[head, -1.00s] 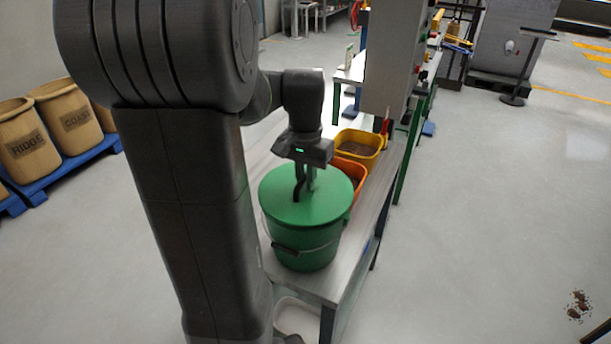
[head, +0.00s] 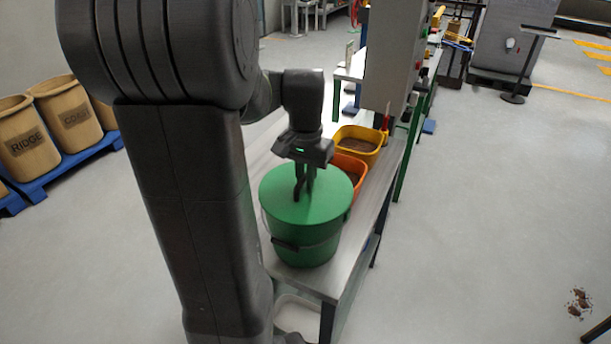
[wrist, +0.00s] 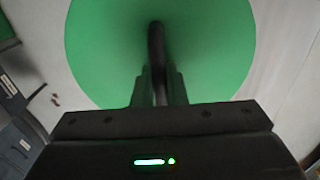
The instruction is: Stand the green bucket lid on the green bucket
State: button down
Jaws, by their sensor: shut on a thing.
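The green bucket (head: 306,246) stands upright on the near end of the grey bench. The round green bucket lid (head: 325,200) is over the bucket's mouth and looks level. In the head view I cannot tell whether it is fully seated or a little above the rim. My gripper (head: 304,190) points down at the lid's middle and is shut on its dark handle. The wrist view shows the lid (wrist: 100,50) filling the upper middle, with the dark handle (wrist: 156,45) between the fingers (wrist: 158,85). The bucket is hidden under the lid there.
An orange tub (head: 354,166) stands just behind the bucket, and a yellow tub (head: 372,136) with brown contents is beyond it. A grey control cabinet (head: 390,60) rises behind them. Tan barrels (head: 28,140) stand on a blue pallet at left.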

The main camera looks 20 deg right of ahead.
aim_at(305, 175)
jog(key=shift+f, duration=0.15)
jog(key=c, duration=1.4)
grip_release()
notch_tip(305, 175, up, 14)
jog(key=shift+f, duration=0.1)
notch_tip(305, 175, down, 14)
jog(key=shift+r, duration=0.35)
